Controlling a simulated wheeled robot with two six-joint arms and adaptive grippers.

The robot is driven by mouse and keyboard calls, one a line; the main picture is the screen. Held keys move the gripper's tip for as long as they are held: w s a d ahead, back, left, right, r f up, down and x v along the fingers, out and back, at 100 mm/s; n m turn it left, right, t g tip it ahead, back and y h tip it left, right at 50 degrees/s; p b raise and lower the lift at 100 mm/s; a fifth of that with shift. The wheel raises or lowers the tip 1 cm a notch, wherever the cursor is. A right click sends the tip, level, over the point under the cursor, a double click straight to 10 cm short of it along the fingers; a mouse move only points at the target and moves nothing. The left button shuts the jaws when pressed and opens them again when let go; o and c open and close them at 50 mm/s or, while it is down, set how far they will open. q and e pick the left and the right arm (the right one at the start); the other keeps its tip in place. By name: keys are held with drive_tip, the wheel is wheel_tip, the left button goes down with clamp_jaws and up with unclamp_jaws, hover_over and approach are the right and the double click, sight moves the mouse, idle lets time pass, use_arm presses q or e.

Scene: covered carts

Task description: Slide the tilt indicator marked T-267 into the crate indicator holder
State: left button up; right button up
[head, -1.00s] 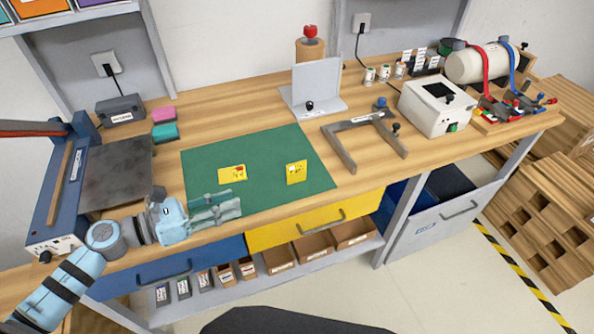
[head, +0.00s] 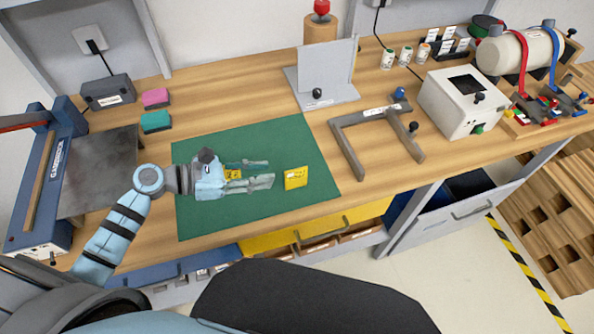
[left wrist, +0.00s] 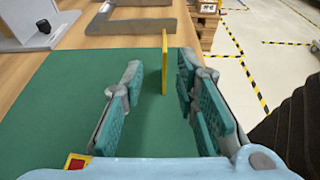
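Two yellow tags are on the green mat (head: 250,214). One tag (head: 296,178) stands upright on the mat's right side; the left wrist view shows it edge-on as a thin yellow plate (left wrist: 165,62). The other tag (head: 233,174) is partly hidden by my left gripper; its corner with a red square shows in the left wrist view (left wrist: 77,161). I cannot read T-267 on either, nor make out a crate indicator holder. My left gripper (head: 270,172) is open and empty above the mat, fingers pointing at the upright tag, just short of it. My right gripper is out of view.
A grey U-shaped frame (head: 345,149) lies right of the mat. Behind the mat stands a grey angled plate (head: 327,75). A white box (head: 452,118) is farther right. Pink (head: 155,97) and teal (head: 156,122) blocks lie back left. The mat's front part is clear.

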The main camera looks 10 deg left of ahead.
sight(296, 170)
use_arm(q)
drive_tip(key=d, duration=0.1)
drive_tip(key=w+d, duration=0.1)
drive_tip(key=d, duration=0.1)
drive_tip(key=shift+f, duration=0.2)
drive_tip(key=x, duration=0.1)
drive_tip(key=p+x, duration=0.1)
drive_tip(key=x, duration=0.1)
drive_tip(key=p+x, duration=0.1)
drive_tip(key=x, duration=0.1)
drive_tip(key=shift+w+d+r, duration=0.15)
drive_tip(key=shift+w+r, duration=0.05)
drive_tip(key=shift+w, duration=0.2)
drive_tip(key=shift+d, duration=0.15)
drive_tip(key=shift+s, duration=0.1)
drive_tip(key=shift+c, duration=0.6)
drive_tip(key=shift+f, duration=0.1)
clamp_jaws()
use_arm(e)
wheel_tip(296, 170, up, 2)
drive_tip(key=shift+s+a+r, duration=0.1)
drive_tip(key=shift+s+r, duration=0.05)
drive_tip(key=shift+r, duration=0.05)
